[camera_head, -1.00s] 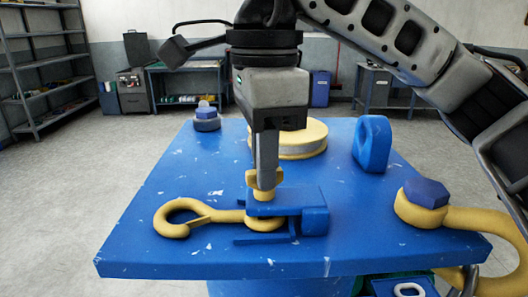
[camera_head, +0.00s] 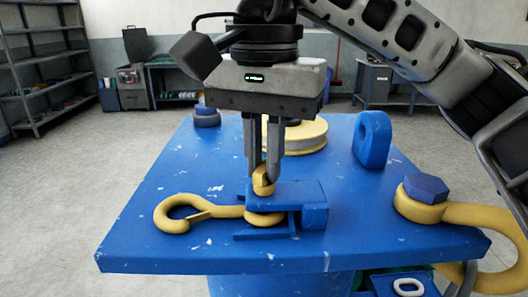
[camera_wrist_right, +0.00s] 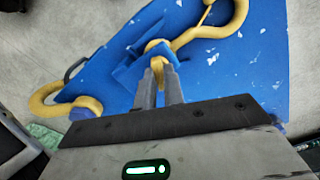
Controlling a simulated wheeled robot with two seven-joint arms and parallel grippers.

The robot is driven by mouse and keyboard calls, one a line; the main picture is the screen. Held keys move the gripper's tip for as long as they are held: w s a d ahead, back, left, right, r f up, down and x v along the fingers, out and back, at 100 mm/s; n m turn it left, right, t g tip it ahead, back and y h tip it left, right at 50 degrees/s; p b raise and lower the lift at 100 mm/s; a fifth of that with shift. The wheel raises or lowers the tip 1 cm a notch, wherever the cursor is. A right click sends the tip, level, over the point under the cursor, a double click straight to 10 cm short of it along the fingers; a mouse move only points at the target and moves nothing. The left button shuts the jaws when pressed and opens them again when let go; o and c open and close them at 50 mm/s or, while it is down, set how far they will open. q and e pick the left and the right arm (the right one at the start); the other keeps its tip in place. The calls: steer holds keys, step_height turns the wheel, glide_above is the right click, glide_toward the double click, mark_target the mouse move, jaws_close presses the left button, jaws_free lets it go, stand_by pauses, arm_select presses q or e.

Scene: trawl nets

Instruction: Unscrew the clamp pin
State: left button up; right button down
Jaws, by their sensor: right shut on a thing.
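The yellow clamp pin (camera_head: 263,184) stands upright in the blue clamp (camera_head: 312,203) on the blue table. My right gripper (camera_head: 263,172) points straight down and is shut on the top of the pin. In the right wrist view the two fingers (camera_wrist_right: 160,72) meet at the yellow pin head (camera_wrist_right: 158,48). A yellow hook (camera_head: 175,222) lies to the left, with its shank end in the clamp under the pin. The pin's lower part is hidden inside the clamp. My left gripper is not in view.
The blue tabletop (camera_head: 160,250) is clear at the front left. A yellow reel (camera_head: 308,134) is behind the gripper, and an upright blue lug (camera_head: 372,141) is at the back right. A blue hex bolt (camera_head: 426,188) on a yellow shackle (camera_head: 478,215) stands at the right edge.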

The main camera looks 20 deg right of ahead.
steer(key=n, duration=0.5)
steer(key=shift+s+f+n, duration=0.1)
steer(key=shift+f+n, duration=0.15)
steer(key=shift+n, duration=0.05)
steer(key=n, duration=1)
steer(key=shift+n, duration=2.5)
